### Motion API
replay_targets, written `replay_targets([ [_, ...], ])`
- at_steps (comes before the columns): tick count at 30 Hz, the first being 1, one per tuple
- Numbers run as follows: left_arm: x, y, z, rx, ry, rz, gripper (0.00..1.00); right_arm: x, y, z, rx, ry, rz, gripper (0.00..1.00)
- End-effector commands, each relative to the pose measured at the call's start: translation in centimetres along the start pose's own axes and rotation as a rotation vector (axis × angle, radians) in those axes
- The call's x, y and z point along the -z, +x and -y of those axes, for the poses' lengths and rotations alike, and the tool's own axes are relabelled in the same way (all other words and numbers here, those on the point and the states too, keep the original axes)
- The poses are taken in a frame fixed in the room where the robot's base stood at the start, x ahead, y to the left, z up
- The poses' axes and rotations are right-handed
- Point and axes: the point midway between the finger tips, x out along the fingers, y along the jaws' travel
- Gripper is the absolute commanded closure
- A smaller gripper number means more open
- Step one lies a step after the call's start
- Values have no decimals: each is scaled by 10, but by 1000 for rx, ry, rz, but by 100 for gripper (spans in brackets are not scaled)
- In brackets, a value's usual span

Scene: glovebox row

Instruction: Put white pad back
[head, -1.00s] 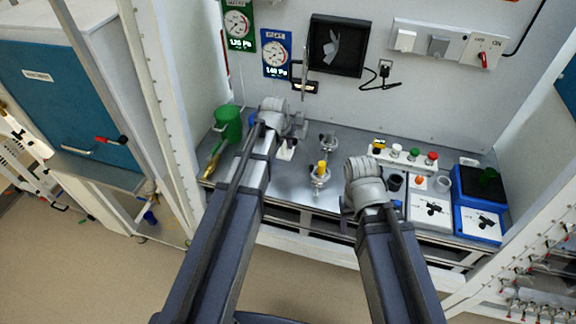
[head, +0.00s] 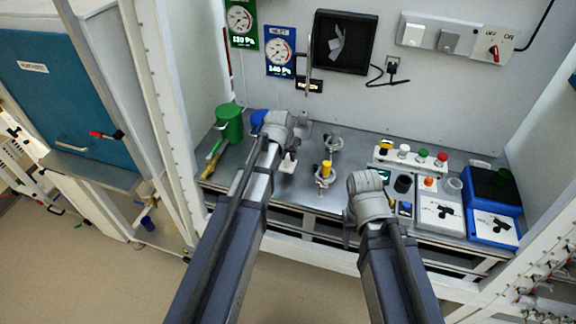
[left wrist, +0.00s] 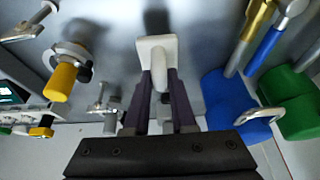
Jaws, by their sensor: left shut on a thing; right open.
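The white pad (left wrist: 157,48) is a small pale block with a rounded knob. My left gripper (left wrist: 160,88) is shut on its knob in the left wrist view. In the head view the pad (head: 288,163) shows just below my left gripper (head: 291,146), over the left part of the grey bench. I cannot tell whether the pad touches the bench. My right gripper (head: 352,222) is over the bench's front edge, its jaws mostly hidden by my right wrist; it is open and I see nothing in it.
Yellow-topped (head: 326,169) and grey (head: 333,143) clamp-like fittings stand right of the pad. Blue (left wrist: 228,98) and green (head: 229,122) containers stand left of it in the head view. A rack with coloured caps (head: 411,156), a balance (head: 437,212) and a blue box (head: 493,226) fill the right side.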

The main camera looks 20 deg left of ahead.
Motion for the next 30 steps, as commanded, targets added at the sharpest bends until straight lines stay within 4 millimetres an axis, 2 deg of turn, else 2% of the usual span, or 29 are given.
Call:
replay_targets([
  [1, -4, 9, 0, 0, 0, 0, 100, 0, 9, 1, 0, 0, 0, 46],
  [7, -13, 31, 0, 0, 0, 0, 100, 2, 34, 3, 0, 0, 0, 46],
  [20, -14, 34, 0, 0, 0, 0, 100, 2, 37, 4, 0, 0, 0, 46],
  [21, -14, 34, 0, 0, 0, 0, 74, 2, 36, 3, 0, 0, 0, 46],
  [28, -14, 33, 0, 0, 0, 0, 48, 2, 35, 3, 0, 0, 0, 46],
  [30, -14, 33, 0, 0, 0, 0, 46, 2, 35, 3, 0, 0, 0, 46],
])
